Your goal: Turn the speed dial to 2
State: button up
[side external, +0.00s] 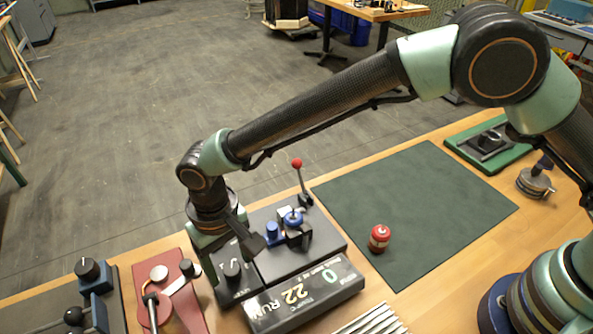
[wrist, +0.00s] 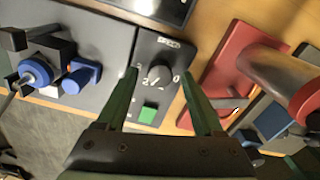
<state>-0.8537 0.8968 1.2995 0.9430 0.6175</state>
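The speed dial (wrist: 157,77) is a dark round knob on a black panel in the wrist view, with small white figures printed beside it, one of them a 2 and one a 0. My gripper (wrist: 159,73) is open, with one finger on each side of the dial. I cannot tell whether the fingers touch it. In the side external view the dial (side external: 232,270) is a black knob below my gripper (side external: 231,256). Where its pointer stands is too small to read.
A display (side external: 303,298) reading 22 RUN and 0 stands in front. A green button (wrist: 148,113) is close to the dial. A blue-handled valve (side external: 292,217), a red-knobbed lever (side external: 298,166) and a red fixture (side external: 165,290) flank it. The green mat (side external: 430,200) is mostly clear, with a red can (side external: 379,238).

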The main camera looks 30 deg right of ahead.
aim_at(231, 267)
notch_tip(231, 267, up, 12)
dwell(0.6)
